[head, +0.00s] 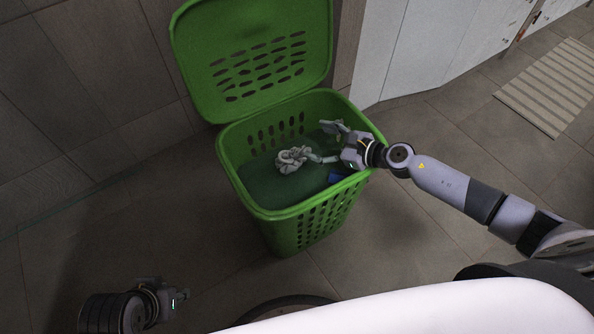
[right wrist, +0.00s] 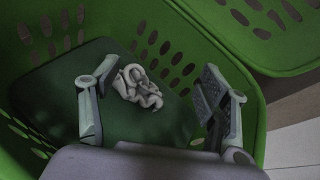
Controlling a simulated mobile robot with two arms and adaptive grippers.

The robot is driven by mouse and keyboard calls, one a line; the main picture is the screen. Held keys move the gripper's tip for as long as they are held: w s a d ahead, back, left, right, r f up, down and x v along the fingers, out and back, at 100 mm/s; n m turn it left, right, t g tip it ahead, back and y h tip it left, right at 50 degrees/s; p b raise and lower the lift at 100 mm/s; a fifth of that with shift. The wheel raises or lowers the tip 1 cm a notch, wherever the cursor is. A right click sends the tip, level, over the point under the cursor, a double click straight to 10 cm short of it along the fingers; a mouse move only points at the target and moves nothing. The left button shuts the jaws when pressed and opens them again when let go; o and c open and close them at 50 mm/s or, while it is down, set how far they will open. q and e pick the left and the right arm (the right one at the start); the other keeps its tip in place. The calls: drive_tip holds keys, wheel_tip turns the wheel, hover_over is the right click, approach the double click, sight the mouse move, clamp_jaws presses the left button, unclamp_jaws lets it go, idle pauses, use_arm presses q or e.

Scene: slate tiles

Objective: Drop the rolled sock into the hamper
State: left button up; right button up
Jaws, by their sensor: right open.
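The rolled sock (head: 293,159) is a pale grey, knotted bundle inside the green hamper (head: 310,215), whose lid stands open at the back. The sock also shows in the right wrist view (right wrist: 138,87), against a dark green surface inside the hamper; I cannot tell whether it touches that surface. My right gripper (head: 331,143) is over the hamper's opening, fingers spread, just right of the sock. In the right wrist view the sock shows between the open fingers (right wrist: 160,72), touching neither. My left gripper (head: 174,296) is low at the left, far from the hamper; its fingers are unclear.
The dark green surface (head: 265,185) fills the hamper's inside, with a small blue patch (head: 336,177) near the front right. The raised lid (head: 250,30) leans near the wall. A striped mat (head: 550,88) lies at the far right. Tiled floor left of the hamper is clear.

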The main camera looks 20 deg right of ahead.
drive_tip(key=v, duration=1)
drive_tip(key=shift+s, duration=0.25)
drive_tip(key=shift+d+r, duration=0.1)
drive_tip(key=shift+r, duration=0.05)
